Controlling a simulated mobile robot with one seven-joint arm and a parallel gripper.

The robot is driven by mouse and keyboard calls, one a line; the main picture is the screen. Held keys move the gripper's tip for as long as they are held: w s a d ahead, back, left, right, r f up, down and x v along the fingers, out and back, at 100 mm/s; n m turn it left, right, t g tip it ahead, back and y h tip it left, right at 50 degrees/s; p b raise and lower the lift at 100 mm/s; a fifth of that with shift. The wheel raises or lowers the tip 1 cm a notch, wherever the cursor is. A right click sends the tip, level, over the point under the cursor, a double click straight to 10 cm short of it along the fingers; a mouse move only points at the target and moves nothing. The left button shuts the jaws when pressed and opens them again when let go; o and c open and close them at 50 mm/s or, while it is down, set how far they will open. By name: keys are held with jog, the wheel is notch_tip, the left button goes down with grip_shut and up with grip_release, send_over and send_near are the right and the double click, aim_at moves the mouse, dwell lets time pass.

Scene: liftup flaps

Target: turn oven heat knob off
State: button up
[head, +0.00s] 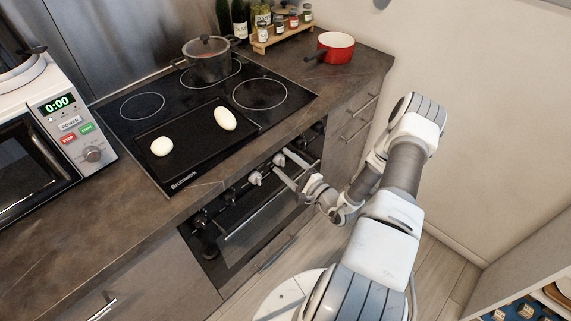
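The oven (262,213) is built in under the cooktop, with a row of knobs along its front panel. A dark knob (230,194) shows left of my gripper, and others show farther along both ends of the panel. My gripper (281,162) is at the right-middle of this panel, its two fingers spread apart and pointing at the knobs. Pale round shapes show at the finger ends; I cannot tell whether they are knobs or fingertips. Whether the fingers touch a knob is not clear. The heat knob's setting is too small to read.
The cooktop (126,124) above holds a dark griddle with two whitish oval items and a lidded pot (208,61). A red saucepan (335,48) stands at the right counter end. A microwave (52,130) stands left. The oven handle (245,222) juts out below the knobs.

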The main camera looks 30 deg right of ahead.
jog(key=v, duration=1.7)
jog(key=shift+s, duration=0.3)
jog(key=shift+f, duration=0.1)
